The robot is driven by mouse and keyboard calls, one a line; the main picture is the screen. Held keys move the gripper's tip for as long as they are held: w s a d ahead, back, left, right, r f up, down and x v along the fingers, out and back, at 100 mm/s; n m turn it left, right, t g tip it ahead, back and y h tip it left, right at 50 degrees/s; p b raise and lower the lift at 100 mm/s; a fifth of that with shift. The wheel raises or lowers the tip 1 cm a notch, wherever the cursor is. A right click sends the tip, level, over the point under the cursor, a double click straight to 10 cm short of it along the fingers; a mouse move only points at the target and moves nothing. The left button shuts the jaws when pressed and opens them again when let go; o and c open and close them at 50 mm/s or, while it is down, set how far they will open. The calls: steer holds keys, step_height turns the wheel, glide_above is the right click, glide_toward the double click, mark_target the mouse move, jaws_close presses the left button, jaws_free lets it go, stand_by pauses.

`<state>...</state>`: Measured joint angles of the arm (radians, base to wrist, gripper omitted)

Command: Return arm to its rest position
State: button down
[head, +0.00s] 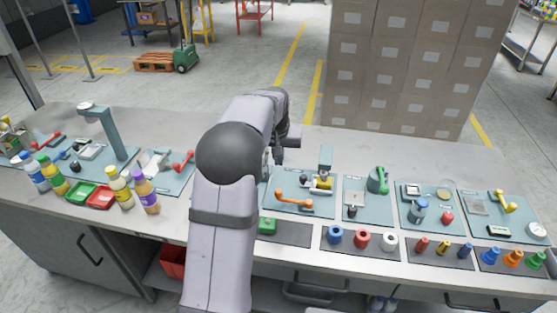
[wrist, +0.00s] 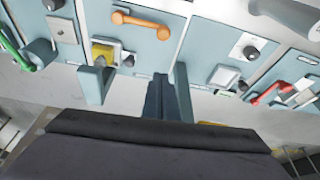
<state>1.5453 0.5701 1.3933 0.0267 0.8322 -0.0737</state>
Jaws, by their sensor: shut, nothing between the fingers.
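My gripper (head: 278,156) hangs from the end of my arm near the back of the bench, mostly hidden behind the arm in the head view. In the wrist view its fingers (wrist: 166,88) are together with nothing between them. It is apart from the fixtures. Below it is a teal panel (head: 292,208) with an orange handle (head: 294,200), a yellow block (head: 323,184) and a teal upright (head: 325,160). The orange handle (wrist: 140,24) and yellow block (wrist: 102,52) also show in the wrist view.
More fixture panels line the long bench (head: 330,143) on both sides. Bottles (head: 118,188) and red and green trays (head: 100,197) stand left; coloured rings and pegs (head: 361,239) stand along the front right. Stacked cartons (head: 395,80) rise behind the bench. The space above the bench is free.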

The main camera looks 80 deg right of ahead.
steer(key=w+a+r+n+y+p, duration=0.15)
steer(key=w+a, duration=0.25)
steer(key=w, duration=0.4)
steer(key=w+a+r+n+h+p, duration=0.1)
steer(key=w+a+n+p, duration=0.1)
steer(key=w+a, duration=0.45)
steer(key=w+a+r+n+t+y+p, duration=0.1)
steer(key=w+a+n+p, duration=0.1)
steer(key=w+a, duration=0.5)
steer(key=w+a+r+n+y+p, duration=0.1)
steer(key=w+a+n, duration=0.3)
steer(key=a, duration=0.5)
steer(key=w+a+r+n+y+p, duration=0.1)
steer(key=w+a+n+p, duration=0.2)
steer(key=a, duration=1.2)
steer(key=s+a+n+p, duration=0.1)
steer(key=s+a+n, duration=0.1)
steer(key=s+a, duration=0.2)
steer(key=s+a+n+g+p, duration=0.1)
steer(key=s+a, duration=0.3)
steer(key=a, duration=0.7)
steer(key=shift+s+a+r+n+p, duration=0.2)
steer(key=shift+s+r+n+p, duration=0.1)
steer(key=shift+n+p, duration=0.45)
